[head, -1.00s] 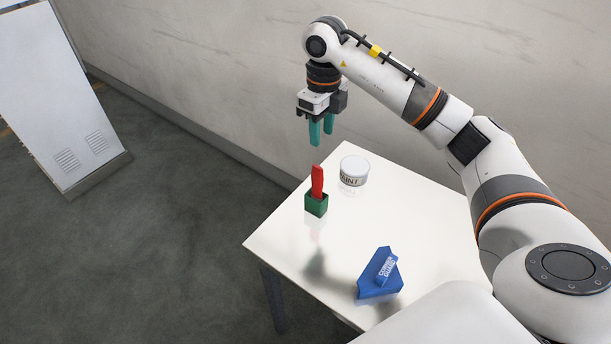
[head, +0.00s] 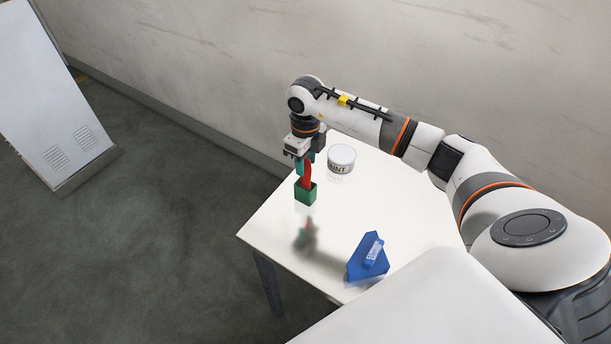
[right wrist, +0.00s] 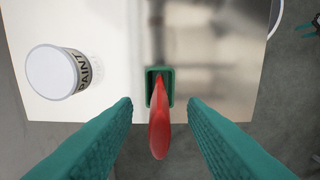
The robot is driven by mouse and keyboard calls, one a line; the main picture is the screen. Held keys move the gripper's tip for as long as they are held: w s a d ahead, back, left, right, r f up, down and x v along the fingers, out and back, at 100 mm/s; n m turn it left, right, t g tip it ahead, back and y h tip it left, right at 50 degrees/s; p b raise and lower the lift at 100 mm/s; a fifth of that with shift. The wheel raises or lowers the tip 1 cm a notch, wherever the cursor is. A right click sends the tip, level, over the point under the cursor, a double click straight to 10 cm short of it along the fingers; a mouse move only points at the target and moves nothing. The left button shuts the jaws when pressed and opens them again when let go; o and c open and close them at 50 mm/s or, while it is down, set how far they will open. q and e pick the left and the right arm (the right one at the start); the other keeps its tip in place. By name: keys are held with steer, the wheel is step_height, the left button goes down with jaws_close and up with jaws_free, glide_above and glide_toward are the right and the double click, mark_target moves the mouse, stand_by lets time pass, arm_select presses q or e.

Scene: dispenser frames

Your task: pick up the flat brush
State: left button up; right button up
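The flat brush shows as a red handle (head: 306,174) standing upright in a small green holder (head: 305,194) on the white table. In the right wrist view the red handle (right wrist: 159,122) rises from the dark opening of the green holder (right wrist: 152,78). My right gripper (head: 304,165) is above the holder, pointing down. In the right wrist view its teal fingers (right wrist: 160,115) are spread, one on each side of the red handle, with a gap on both sides. The brush's lower end is hidden in the holder. My left gripper is not in view.
A white paint tub (head: 341,160) stands near the holder, towards the wall; it also shows in the right wrist view (right wrist: 53,72). A blue block-like item with a label (head: 368,258) lies nearer on the white table (head: 285,235). A white cabinet (head: 48,100) stands at far left.

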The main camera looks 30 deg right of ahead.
jaws_close()
steer(key=shift+w, duration=0.1)
